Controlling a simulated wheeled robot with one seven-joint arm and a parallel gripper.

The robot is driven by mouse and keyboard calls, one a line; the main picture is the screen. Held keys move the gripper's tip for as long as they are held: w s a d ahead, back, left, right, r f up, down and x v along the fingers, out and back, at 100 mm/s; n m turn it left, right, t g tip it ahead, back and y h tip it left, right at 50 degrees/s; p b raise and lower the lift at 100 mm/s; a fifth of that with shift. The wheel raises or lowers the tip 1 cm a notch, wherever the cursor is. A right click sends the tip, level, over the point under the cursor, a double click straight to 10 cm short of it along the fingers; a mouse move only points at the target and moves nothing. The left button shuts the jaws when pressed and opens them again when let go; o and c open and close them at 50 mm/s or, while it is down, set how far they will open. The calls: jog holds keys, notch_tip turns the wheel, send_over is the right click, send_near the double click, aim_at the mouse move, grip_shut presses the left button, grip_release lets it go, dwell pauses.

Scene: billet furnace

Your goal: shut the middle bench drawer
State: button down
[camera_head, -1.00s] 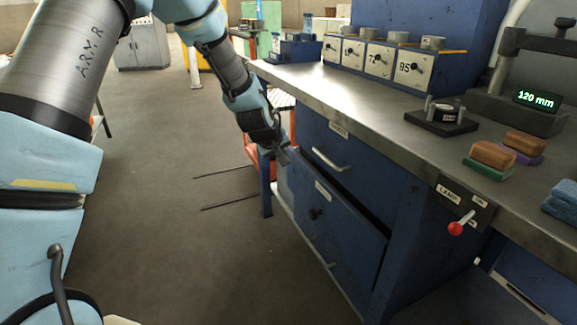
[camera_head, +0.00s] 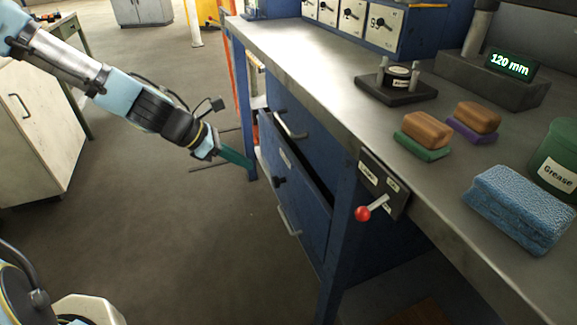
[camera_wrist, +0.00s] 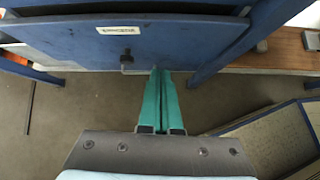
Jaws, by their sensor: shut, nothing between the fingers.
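The middle bench drawer (camera_head: 300,195) is blue, with a pale label and a dark knob. It stands partly out, with a dark gap along its top edge. In the wrist view its front (camera_wrist: 190,40) fills the top, with the label and knob left of centre. My gripper (camera_head: 251,166) has teal fingers closed together, empty, in front of the drawer near its far end. In the wrist view the fingertips (camera_wrist: 160,71) are close to the drawer's lower edge, right of the knob. I cannot tell whether they touch it.
The bench top (camera_head: 310,70) carries a blue sponge (camera_head: 518,205), brown-topped blocks and a grease tub (camera_head: 557,160). A red-knobbed lever (camera_head: 364,213) sticks out from the bench's front edge, near the drawer's near end. The floor in front is clear.

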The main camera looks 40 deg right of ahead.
aim_at(302, 168)
jog(key=shift+n, duration=0.4)
jog(key=s+d+f, duration=0.1)
jog(key=d+f, duration=0.1)
jog(key=d, duration=0.1)
jog(key=s+d+f, duration=0.1)
jog(key=d+f, duration=0.1)
jog(key=d, duration=0.1)
jog(key=s+d+f+b, duration=0.1)
jog(key=s+d+f, duration=0.1)
jog(key=d, duration=0.1)
jog(key=shift+d+f, duration=0.15)
jog(key=shift+s+d, duration=0.15)
jog(key=shift+d, duration=0.35)
jog(key=shift+s+d+p, duration=0.1)
jog(key=shift+s+d, duration=0.15)
jog(key=shift+d, duration=0.4)
jog(key=shift+s+d+p, duration=0.15)
jog(key=shift+s+d, duration=0.05)
jog(key=shift+d, duration=0.4)
jog(key=shift+s+d+p, duration=0.1)
jog(key=shift+s+d, duration=0.15)
jog(key=shift+d, duration=0.4)
